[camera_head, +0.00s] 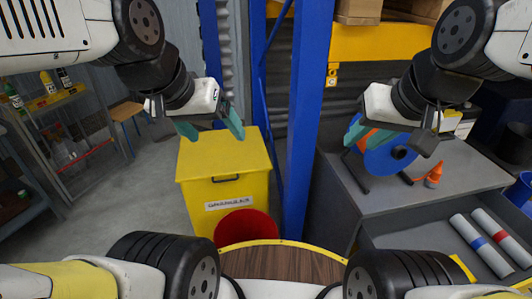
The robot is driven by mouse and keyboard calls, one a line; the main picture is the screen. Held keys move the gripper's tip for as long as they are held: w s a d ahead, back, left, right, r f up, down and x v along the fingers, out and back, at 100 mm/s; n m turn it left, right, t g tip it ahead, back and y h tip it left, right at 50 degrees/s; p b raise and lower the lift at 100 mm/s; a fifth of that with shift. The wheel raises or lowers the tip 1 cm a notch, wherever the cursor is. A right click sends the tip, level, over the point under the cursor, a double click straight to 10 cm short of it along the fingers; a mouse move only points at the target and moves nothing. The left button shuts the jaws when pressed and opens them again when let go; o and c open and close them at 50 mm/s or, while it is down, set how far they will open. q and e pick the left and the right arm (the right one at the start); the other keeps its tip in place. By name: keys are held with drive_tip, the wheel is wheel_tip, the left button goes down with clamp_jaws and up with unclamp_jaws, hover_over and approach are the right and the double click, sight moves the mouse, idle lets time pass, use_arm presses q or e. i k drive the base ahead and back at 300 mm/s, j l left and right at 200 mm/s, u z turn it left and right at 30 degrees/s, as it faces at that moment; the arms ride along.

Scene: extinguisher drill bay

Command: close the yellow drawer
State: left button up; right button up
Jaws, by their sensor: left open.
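A yellow cabinet (223,157) stands on the floor left of centre, with a flat top. Its front has a dark handle (226,179) and a white label (229,202) below it. I cannot tell how far any drawer in it is out. The red bucket in front hides its lower right front. My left gripper (212,131) is open and empty, with teal fingers spread above the far part of the cabinet top in the picture. My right gripper (385,140) is over the grey bench, in front of a blue reel; its finger gap is unclear.
A red bucket (247,229) stands before the cabinet. A blue post (302,130) rises at its right. The grey bench (405,199) holds the blue reel (386,160) and an orange cone (434,174); rolls (480,246) lie lower right. A shelf (62,98) stands left. Floor between shelf and cabinet is clear.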

sight(428, 228)
drive_tip(key=k+l, duration=0.15)
drive_tip(key=k, duration=0.25)
drive_tip(key=k+l, duration=0.15)
drive_tip(key=k, duration=0.25)
drive_tip(key=k+l, duration=0.2)
drive_tip(key=k, duration=0.25)
drive_tip(key=z, duration=1.45)
drive_tip(key=j+z, duration=0.4)
drive_tip(key=j, duration=0.5)
